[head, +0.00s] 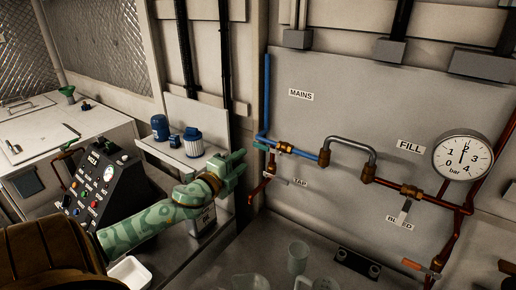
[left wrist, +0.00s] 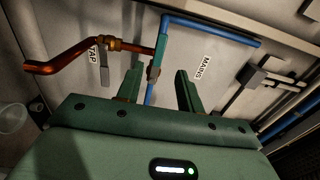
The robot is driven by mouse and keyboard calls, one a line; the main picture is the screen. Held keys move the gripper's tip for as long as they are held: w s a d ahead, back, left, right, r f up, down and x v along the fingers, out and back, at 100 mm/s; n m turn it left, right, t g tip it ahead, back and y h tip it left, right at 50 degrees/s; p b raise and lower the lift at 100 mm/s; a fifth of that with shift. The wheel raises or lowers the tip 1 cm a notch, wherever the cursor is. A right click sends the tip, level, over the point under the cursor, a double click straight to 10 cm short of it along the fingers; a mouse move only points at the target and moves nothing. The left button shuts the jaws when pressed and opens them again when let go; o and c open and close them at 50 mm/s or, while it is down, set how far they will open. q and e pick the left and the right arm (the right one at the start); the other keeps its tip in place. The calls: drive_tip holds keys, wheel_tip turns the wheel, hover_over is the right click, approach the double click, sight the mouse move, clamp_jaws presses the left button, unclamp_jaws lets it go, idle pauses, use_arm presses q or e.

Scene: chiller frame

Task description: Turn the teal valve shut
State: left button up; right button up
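The teal valve has a small teal lever (head: 262,146) beside a brass body on the blue pipe, below the MAINS label in the head view. In the left wrist view the teal lever (left wrist: 161,46) lies along the pipe direction above its brass body. My left gripper (head: 242,162) is just left of the valve in the head view. In the left wrist view its two fingers (left wrist: 159,88) are apart and empty, with the brass body and blue pipe showing between them. Contact with the lever cannot be seen. My right gripper is not in view.
A copper tap pipe (head: 257,190) with a grey lever (left wrist: 104,68) hangs below the valve. A grey hose (head: 350,141) leads right to the FILL line and pressure gauge (head: 462,158). A control console (head: 105,190) and blue-capped filters (head: 193,142) stand left. Clear cups (head: 298,258) stand below.

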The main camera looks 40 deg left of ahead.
sight(259, 147)
use_arm(q)
drive_tip(key=w, duration=0.6)
drive_tip(key=w+a, duration=0.1)
drive_tip(key=w, duration=0.2)
clamp_jaws()
